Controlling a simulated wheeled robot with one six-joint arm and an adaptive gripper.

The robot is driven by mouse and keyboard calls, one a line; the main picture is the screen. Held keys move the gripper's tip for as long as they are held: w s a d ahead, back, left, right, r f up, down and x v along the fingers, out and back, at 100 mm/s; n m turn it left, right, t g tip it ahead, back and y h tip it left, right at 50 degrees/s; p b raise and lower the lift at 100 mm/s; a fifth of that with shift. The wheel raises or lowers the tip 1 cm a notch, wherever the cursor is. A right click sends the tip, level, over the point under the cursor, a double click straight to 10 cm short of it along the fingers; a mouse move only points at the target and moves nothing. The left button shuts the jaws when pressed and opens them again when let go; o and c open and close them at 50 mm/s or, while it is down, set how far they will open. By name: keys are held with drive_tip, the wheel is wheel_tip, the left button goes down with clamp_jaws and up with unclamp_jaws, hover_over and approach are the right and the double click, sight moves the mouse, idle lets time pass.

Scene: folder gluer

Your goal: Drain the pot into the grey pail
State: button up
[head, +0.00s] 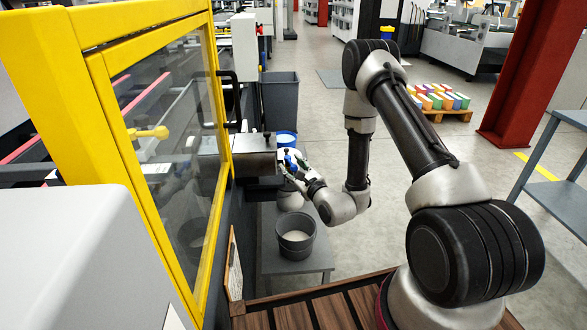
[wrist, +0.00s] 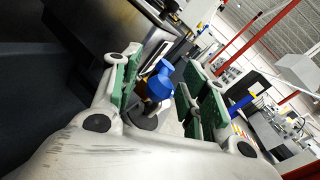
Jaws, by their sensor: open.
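The pot looks to be the steel box (head: 254,157) on the side of the yellow-framed machine; it also shows in the wrist view (wrist: 125,25). A blue valve handle (wrist: 160,82) sits at its outlet, seen also in the head view (head: 290,158). My gripper (wrist: 163,88) is open, its green-padded fingers on either side of the blue handle in the picture; I cannot tell whether they touch it. In the head view my gripper (head: 292,168) is at the pot's right end. The grey pail (head: 296,252) stands upright on a low grey stand, with pale contents inside.
A grey table (head: 556,190) is at right, a pallet with coloured boxes (head: 440,102) farther back. Open floor lies between.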

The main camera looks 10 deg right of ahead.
drive_tip(key=v, duration=0.7)
drive_tip(key=shift+s, duration=0.25)
